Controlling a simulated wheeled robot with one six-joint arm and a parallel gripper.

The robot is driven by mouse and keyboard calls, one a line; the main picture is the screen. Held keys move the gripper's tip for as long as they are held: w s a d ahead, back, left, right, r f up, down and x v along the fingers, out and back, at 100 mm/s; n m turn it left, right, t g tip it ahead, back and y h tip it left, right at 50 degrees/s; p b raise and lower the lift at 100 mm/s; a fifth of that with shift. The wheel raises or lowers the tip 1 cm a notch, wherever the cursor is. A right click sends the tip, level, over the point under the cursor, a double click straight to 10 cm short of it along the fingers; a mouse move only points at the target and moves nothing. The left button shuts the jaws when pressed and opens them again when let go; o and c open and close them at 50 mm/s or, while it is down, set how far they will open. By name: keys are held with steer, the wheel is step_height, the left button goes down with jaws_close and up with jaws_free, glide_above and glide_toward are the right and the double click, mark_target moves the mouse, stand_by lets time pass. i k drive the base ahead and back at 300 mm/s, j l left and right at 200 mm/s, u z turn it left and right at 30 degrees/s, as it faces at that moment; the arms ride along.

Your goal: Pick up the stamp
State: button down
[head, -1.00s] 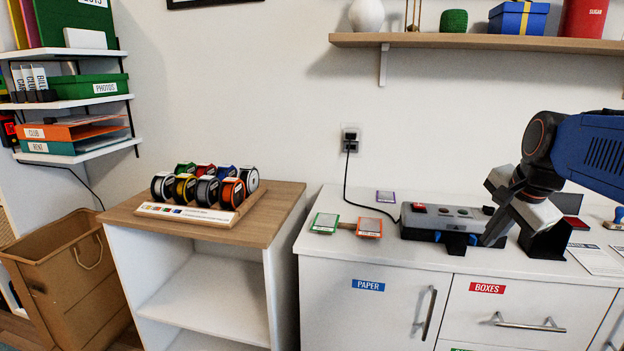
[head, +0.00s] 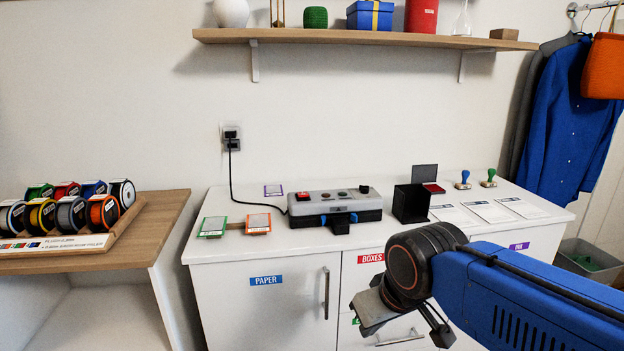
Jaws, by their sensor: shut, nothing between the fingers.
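Two small stamps stand at the back right of the white cabinet top (head: 264,224). One is a stamp with a blue handle (head: 464,179). The other is a stamp with a green handle (head: 489,178), to its right. My gripper (head: 414,340) is low in front of the drawer fronts, below the cabinet top and well away from both stamps. It is shut and holds nothing. A red ink pad (head: 434,188) with its dark lid raised lies left of the blue stamp.
A black box (head: 411,204) and a grey device with buttons (head: 335,206) stand left of the stamps. White paper sheets (head: 488,211) lie in front of them. A wooden shelf (head: 350,37) hangs above. A spool rack (head: 125,220) is at left.

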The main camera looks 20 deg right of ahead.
mark_target(464, 185)
steer(key=z, duration=1.35)
